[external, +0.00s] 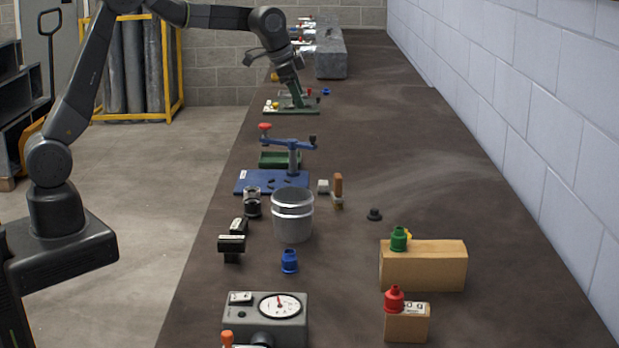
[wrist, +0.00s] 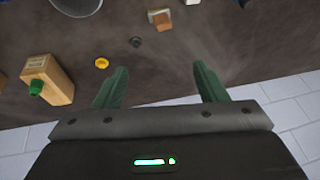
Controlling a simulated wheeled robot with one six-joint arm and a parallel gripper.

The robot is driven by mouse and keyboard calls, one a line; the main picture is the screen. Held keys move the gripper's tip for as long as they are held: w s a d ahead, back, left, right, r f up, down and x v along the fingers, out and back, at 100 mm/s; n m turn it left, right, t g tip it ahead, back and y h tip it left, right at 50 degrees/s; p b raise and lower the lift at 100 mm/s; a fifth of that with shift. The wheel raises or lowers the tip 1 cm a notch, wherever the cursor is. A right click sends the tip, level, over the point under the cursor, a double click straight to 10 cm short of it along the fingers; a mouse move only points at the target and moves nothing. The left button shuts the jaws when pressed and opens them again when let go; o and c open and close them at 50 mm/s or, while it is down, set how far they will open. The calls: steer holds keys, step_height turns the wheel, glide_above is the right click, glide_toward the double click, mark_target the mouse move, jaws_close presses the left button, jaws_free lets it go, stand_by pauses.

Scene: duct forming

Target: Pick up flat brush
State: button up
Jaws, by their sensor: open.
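My gripper (external: 298,98) hangs high over the bench at the end of my arm, angled downward. In the wrist view its two green fingers (wrist: 162,75) are spread wide with nothing between them. The brush is apart from both fingers. In the external view the fingertips are hard to separate from the green stand behind them.
The metal pot (external: 292,215) stands left of the brush. A small black knob (external: 374,214) lies to its right. A wooden block (external: 423,265) with a green fitting stands nearer the front. A blue clamp stand (external: 272,182) is behind. The bench's right side by the wall is mostly clear.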

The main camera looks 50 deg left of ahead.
steer(key=n+h+b, duration=0.1)
steer(key=b, duration=0.7)
glide_toward(337, 175)
steer(key=shift+g, duration=0.4)
steer(key=p+x, duration=0.2)
steer(key=x, duration=0.3)
steer(key=shift+w+d+f, duration=0.1)
steer(key=shift+f, duration=0.1)
steer(key=shift+h, duration=0.3)
steer(key=shift+w+p+x, duration=0.15)
steer(key=shift+p+x, duration=0.4)
steer(key=shift+x, duration=0.75)
steer(key=shift+w+p+x, duration=0.1)
steer(key=shift+p+x, duration=0.4)
steer(key=shift+x, duration=0.8)
steer(key=shift+r, duration=0.1)
steer(key=c, duration=1.1)
